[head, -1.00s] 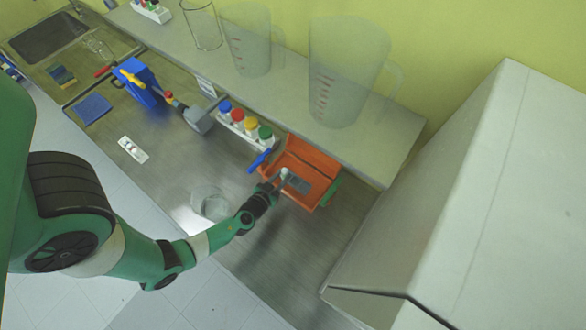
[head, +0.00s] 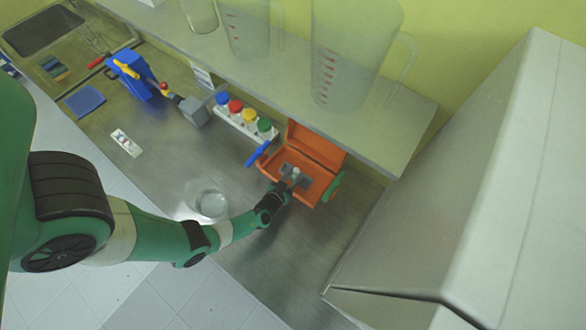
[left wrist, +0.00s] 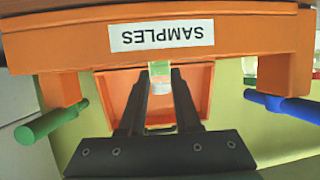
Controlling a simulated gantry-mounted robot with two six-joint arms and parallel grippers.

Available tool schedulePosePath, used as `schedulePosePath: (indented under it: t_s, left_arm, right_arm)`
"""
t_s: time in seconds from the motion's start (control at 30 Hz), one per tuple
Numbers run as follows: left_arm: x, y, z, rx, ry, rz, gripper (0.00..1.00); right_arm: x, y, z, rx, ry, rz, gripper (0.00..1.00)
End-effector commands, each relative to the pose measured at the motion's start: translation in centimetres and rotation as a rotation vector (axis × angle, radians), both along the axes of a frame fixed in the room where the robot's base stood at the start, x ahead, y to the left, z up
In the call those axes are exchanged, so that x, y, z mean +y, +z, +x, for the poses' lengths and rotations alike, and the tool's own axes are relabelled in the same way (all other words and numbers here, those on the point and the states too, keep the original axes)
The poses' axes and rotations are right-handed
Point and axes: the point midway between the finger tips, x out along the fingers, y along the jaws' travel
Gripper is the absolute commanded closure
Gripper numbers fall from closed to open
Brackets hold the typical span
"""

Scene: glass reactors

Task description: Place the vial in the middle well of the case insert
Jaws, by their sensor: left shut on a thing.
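My left gripper (head: 289,183) is over the case and shut on the vial (head: 296,171), whose pale cap shows above the insert. In the left wrist view the vial (left wrist: 160,74) is clear and greenish with a white part, between the two dark fingers (left wrist: 160,95). The case (left wrist: 250,38) there fills the top, with an upside-down SAMPLES label. The middle well is hidden, and I cannot tell whether the vial touches the insert.
A rack with blue, red, yellow and green caps (head: 249,116) stands behind left of the case. A blue latch (head: 257,153) and a green latch (head: 334,186) stick out at its sides. A glass dish (head: 211,204) is left of my arm. A shelf with beakers overhangs behind.

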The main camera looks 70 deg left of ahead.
Motion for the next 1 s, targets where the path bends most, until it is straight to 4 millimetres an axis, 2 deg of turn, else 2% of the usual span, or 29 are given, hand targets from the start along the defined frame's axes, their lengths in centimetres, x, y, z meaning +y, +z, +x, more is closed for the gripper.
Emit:
schedulePosePath:
  t_s: [0.1,0.13,0.27,0.53,0.67,0.77,1.0]
  left_arm:
    - [0.0,-0.5,0.0,0.001,0.0,0.0,1.0]
    - [0.0,-0.3,0.0,0.001,0.0,0.0,0.63]
    - [0.0,-0.3,0.0,0.001,0.0,0.0,0.4]
    - [0.0,-0.2,0.0,0.001,0.0,0.0,0.39]
    - [-0.1,0.4,-0.1,0.001,-0.001,-0.001,0.39]
    - [-1.3,1.0,-1.3,0.002,-0.004,-0.001,0.39]
    - [-5.1,3.3,-5.6,0.001,-0.011,-0.001,0.39]
  right_arm:
    - [0.0,-0.6,0.0,0.0,0.0,0.0,0.5]
    - [0.0,-0.4,0.0,0.0,0.0,0.0,0.5]
    - [0.0,-0.3,0.0,0.0,0.0,0.0,0.5]
    - [0.0,-0.3,0.0,0.0,0.0,0.0,0.5]
    - [0.0,0.5,0.0,0.0,0.0,0.0,0.5]
    - [0.0,1.1,0.0,0.0,0.0,0.0,0.5]
    - [0.0,2.8,0.0,0.0,0.0,0.0,0.5]
